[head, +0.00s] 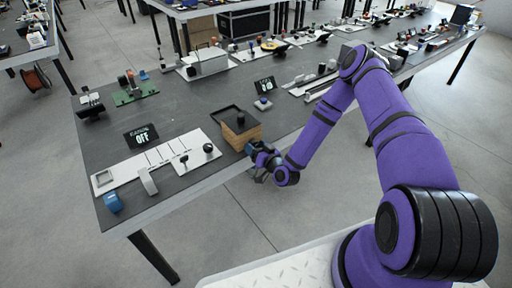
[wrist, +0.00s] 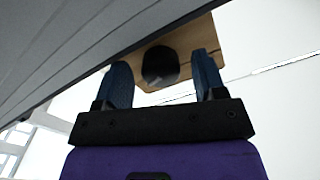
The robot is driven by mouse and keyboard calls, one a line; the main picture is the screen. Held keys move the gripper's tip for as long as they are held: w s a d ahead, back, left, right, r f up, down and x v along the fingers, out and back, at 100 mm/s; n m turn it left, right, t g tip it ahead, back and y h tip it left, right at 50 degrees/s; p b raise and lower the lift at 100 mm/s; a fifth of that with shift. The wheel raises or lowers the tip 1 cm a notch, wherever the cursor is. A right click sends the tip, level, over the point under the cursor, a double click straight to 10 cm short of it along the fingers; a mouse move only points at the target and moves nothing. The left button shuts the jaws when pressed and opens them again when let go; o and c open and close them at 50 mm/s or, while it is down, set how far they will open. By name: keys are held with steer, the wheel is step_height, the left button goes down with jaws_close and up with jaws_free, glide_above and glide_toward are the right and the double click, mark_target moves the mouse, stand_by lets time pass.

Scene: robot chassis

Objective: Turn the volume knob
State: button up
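A wooden box (head: 243,138) with a black top stands at the front edge of the dark table. In the wrist view its pale wooden face (wrist: 188,38) carries a round black knob (wrist: 161,66), probably the volume knob. My gripper (head: 256,150) is at the box's front right side in the head view. In the wrist view my gripper (wrist: 161,58) is open, with one blue finger on each side of the knob and a visible gap to each. I cannot tell how deep the knob sits between the fingertips. The knob's front is not clear in the head view.
A white panel (head: 135,172) with levers and a black ball handle lies left of the box. A small display (head: 141,136) reading OFF stands behind it. The dark table (head: 185,110) underside edge is close above my gripper's left in the wrist view.

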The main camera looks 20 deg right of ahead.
steer(key=v, duration=1)
steer(key=shift+s, duration=0.4)
steer(key=shift+d, duration=0.1)
steer(key=w+a+n, duration=0.1)
steer(key=w, duration=0.2)
steer(key=w+a+n, duration=0.1)
steer(key=w+n, duration=0.1)
steer(key=w, duration=0.2)
steer(key=w+a+n, duration=0.1)
steer(key=w, duration=0.2)
steer(key=shift+w+a+r+n, duration=0.1)
steer(key=shift+w+a+n, duration=0.1)
steer(key=shift+n, duration=0.1)
steer(key=c, duration=0.9)
